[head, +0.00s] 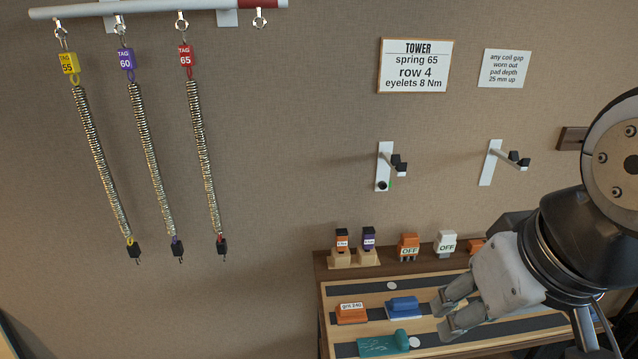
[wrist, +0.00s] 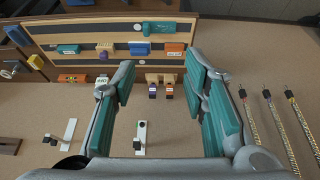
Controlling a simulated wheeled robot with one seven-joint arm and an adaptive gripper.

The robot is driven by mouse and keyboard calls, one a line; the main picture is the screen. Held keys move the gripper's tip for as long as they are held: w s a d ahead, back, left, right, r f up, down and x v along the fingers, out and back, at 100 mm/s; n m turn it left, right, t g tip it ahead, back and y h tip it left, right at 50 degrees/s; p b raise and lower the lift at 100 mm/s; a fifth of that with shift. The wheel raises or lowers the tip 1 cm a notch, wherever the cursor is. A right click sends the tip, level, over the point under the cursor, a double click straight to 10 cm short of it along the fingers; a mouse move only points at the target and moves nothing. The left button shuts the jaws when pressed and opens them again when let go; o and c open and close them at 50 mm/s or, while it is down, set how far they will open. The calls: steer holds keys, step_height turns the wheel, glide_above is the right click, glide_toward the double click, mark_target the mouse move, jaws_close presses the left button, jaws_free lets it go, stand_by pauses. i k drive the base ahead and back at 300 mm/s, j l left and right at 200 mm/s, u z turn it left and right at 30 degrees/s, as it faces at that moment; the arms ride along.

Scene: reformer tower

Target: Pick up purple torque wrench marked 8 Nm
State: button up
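The purple torque wrench (head: 369,238) stands upright in a light wooden holder at the back edge of the bench, on the holder's right side. Its label is too small to read. An orange wrench (head: 341,239) stands just left of it. In the wrist view the purple wrench (wrist: 153,90) shows between my fingers but farther off, with the orange one (wrist: 169,90) on its right. My gripper (head: 447,311) is open and empty, right of the wrenches and over the bench's right part. In the wrist view its green-padded fingers (wrist: 160,78) are wide apart.
The bench (head: 333,290) carries an orange grit block (head: 352,314), a blue block (head: 403,307) and a teal piece (head: 384,344). Springs (head: 150,150) hang at left. Wall brackets (head: 384,165) stick out above.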

mark_target(368, 233)
steer(key=i+l+u, duration=0.25)
steer(key=l, duration=0.35)
steer(key=i+l+u, duration=0.25)
steer(key=i+l, duration=0.15)
steer(key=l, duration=0.25)
steer(key=i+l+u, duration=0.15)
steer(key=l, duration=0.2)
steer(key=i+l+u, duration=0.1)
steer(key=l, duration=0.25)
